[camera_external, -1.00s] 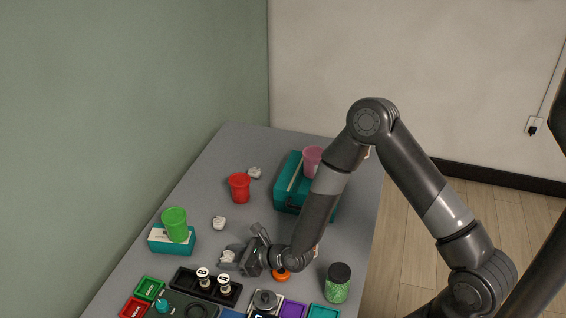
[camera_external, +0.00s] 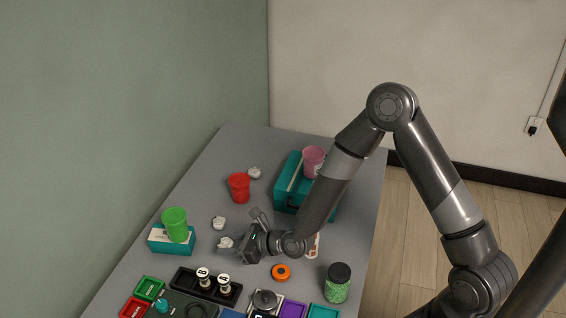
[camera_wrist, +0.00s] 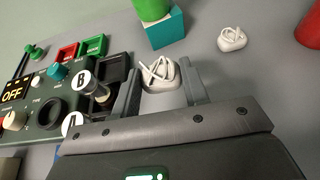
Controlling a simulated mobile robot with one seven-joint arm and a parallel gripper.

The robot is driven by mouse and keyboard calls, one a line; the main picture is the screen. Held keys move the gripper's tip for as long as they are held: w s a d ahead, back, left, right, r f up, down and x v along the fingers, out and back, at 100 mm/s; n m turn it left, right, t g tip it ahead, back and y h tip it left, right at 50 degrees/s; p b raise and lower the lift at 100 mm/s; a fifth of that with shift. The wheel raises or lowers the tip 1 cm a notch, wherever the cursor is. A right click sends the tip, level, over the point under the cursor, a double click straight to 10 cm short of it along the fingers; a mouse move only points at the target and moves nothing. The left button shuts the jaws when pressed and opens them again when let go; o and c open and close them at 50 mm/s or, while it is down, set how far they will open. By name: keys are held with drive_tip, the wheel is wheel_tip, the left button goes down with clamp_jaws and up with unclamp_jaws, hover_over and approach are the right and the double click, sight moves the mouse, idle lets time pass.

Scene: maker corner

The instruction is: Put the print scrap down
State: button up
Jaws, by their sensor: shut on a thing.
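My gripper (camera_external: 237,244) is shut on a white print scrap (camera_external: 225,243) above the grey table. In the wrist view the scrap (camera_wrist: 160,75) shows as a tangle of white strands on a rounded base, between the tips of my gripper's fingers (camera_wrist: 162,88). I cannot tell how high it is above the table. A second white scrap (camera_external: 218,222) lies on the table just beyond it; it also shows in the wrist view (camera_wrist: 231,39). A third white scrap (camera_external: 254,172) lies farther back, near the red cup (camera_external: 239,186).
A green cup (camera_external: 175,224) stands on a teal box (camera_external: 160,246) to the left. A black tray (camera_external: 190,281) with lettered knobs, an orange ring (camera_external: 281,272) and a green-filled jar (camera_external: 337,286) are in front. A teal case (camera_external: 287,195) with a pink cup (camera_external: 313,160) stands behind.

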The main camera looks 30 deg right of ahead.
wheel_tip(320, 180, up, 4)
drive_tip(key=shift+f, duration=0.15)
drive_tip(key=s, duration=0.1)
wheel_tip(320, 180, up, 2)
drive_tip(key=m+t+h, duration=0.4)
drive_tip(key=m+h, duration=0.5)
drive_tip(key=h, duration=0.1)
hover_over(284, 275)
drive_tip(key=shift+f, duration=4.6)
drive_tip(key=shift+f, duration=0.1)
drive_tip(key=o, duration=0.9)
drive_tip(key=shift+o, duration=0.2)
